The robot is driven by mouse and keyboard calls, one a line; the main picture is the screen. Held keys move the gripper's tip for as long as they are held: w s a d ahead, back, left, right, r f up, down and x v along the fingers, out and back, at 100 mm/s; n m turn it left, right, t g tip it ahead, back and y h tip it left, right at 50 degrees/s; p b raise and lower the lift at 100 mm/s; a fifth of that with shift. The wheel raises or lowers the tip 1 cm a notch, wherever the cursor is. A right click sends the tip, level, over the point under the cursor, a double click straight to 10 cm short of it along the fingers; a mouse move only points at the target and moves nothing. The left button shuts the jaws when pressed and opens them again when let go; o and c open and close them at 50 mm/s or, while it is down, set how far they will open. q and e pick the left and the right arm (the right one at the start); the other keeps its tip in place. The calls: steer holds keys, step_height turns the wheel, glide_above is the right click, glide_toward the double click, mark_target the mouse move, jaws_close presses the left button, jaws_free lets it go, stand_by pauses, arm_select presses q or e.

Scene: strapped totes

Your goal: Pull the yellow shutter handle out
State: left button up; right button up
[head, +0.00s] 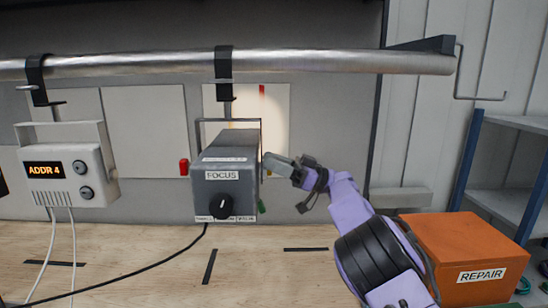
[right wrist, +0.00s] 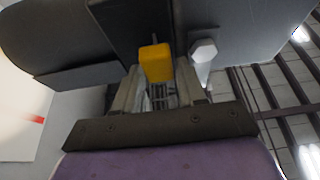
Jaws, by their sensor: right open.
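The yellow shutter handle (right wrist: 156,62) is a small block on a thin stem, seen in the right wrist view against the dark underside of a housing. The two fingers of my right gripper (right wrist: 160,92) stand apart on either side of it, open. I cannot tell whether they touch it. In the head view my right gripper (head: 272,162) is at the right side of the grey FOCUS lamp box (head: 232,176), which hangs from a pipe. The handle is hidden there. My left gripper is not in view.
A pale bolt-like knob (right wrist: 204,52) sits close right of the handle. The metal pipe (head: 330,61) runs above. The ADDR 4 unit (head: 68,185) hangs at left, with cables. An orange REPAIR tote (head: 455,245) stands at right by blue shelving. Free bench lies below the lamp.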

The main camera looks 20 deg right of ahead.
jaws_close()
steer(key=d+b, duration=0.2)
steer(key=s+d+b, duration=0.1)
steer(key=d+b, duration=0.1)
steer(key=shift+s+d+r, duration=0.1)
steer(key=shift+s+r, duration=0.05)
jaws_free()
steer(key=shift+d, duration=0.25)
steer(key=b+v, duration=0.6)
steer(key=v, duration=0.4)
steer(key=shift+s+d, duration=0.15)
steer(key=shift+d, duration=0.1)
